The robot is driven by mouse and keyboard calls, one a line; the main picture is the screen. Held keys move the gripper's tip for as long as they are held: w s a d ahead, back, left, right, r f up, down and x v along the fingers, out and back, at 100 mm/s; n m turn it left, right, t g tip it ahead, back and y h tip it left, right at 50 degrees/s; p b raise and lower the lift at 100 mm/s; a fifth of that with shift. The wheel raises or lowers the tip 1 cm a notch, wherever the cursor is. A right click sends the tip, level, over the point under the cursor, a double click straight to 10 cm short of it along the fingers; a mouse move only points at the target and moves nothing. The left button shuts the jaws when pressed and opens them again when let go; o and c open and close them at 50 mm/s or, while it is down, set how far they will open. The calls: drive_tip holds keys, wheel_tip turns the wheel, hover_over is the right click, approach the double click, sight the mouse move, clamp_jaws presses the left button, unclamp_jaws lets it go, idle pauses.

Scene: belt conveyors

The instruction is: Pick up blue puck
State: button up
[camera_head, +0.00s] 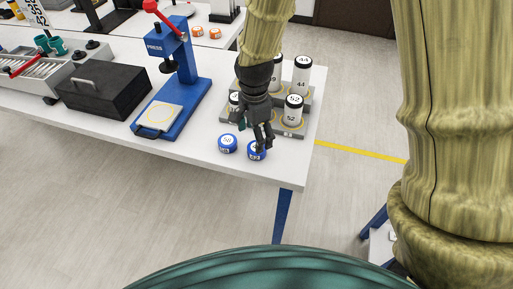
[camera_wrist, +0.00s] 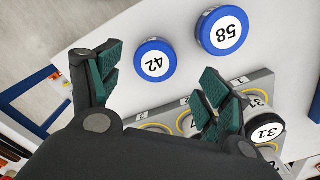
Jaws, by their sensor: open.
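Two blue pucks with white numbered tops lie on the white table. The puck marked 42 (camera_wrist: 155,62) sits between and a little beyond my open fingers in the wrist view; in the head view it is the right puck (camera_head: 256,152), partly hidden by my fingers. The puck marked 58 (camera_wrist: 224,31) lies beside it, and is the left one (camera_head: 228,144) in the head view. My gripper (camera_head: 262,138) points down over puck 42, open and empty. Its green-padded fingers (camera_wrist: 158,88) show on both sides in the wrist view.
A grey stepped rack (camera_head: 291,133) with numbered black-and-white cylinders (camera_head: 293,108) stands close behind my gripper. A blue press (camera_head: 178,75) and a black box (camera_head: 104,91) are to the left. The white table's front edge is close to the pucks.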

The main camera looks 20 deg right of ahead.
drive_tip(key=shift+s+d+f+p, duration=0.15)
drive_tip(key=shift+f+p, duration=0.25)
drive_tip(key=shift+f, duration=0.55)
drive_tip(key=shift+s+d+f+p, duration=0.15)
drive_tip(key=shift+f+p, duration=0.25)
drive_tip(key=shift+f, duration=1.5)
drive_tip(key=shift+c, duration=0.4)
drive_tip(key=c, duration=1.1)
